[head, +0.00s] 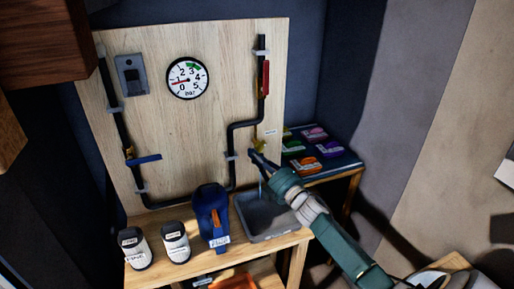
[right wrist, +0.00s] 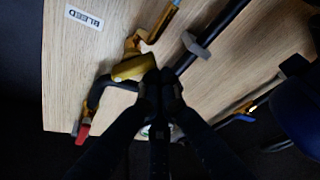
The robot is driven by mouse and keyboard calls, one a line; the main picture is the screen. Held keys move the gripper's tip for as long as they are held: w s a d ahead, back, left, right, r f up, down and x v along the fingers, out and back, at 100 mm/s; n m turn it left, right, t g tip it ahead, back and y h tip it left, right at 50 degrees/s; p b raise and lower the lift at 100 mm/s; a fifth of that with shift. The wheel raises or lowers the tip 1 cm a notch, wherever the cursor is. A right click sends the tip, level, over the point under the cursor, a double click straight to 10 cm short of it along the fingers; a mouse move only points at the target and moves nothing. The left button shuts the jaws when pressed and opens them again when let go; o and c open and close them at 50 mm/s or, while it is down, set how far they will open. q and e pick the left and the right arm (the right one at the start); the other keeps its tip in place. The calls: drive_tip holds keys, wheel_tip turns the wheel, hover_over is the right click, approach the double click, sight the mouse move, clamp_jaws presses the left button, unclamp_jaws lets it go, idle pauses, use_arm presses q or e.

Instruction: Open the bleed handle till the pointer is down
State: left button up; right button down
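The yellow bleed handle (right wrist: 133,67) shows in the right wrist view near the BLEED label (right wrist: 84,18). In the head view the bleed valve (head: 257,145) is partly hidden by my right gripper (head: 258,159). In the right wrist view my right gripper (right wrist: 160,82) has its fingers together, with the tips at the handle's end. They look beside it, but contact is hard to tell. The round pressure gauge (head: 188,78) has a red pointer at the left, at the low end of the scale. A thin blue streak (head: 262,188) shows below the valve. My left gripper is out of view.
A grey tray (head: 268,230) sits under the valve on the wooden bench. A red handle (head: 266,78) and a blue handle (head: 145,160) are on the pipes. Coloured packs (head: 315,134) lie on a side table.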

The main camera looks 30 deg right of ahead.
drive_tip(key=shift+d+f+n+g+y+p, duration=0.1)
drive_tip(key=shift+f+n+g+y+p, duration=0.1)
drive_tip(key=shift+n, duration=0.5)
drive_tip(key=shift+d+f+n+g+y+p, duration=0.1)
drive_tip(key=shift+n+g, duration=0.1)
drive_tip(key=shift+n, duration=0.5)
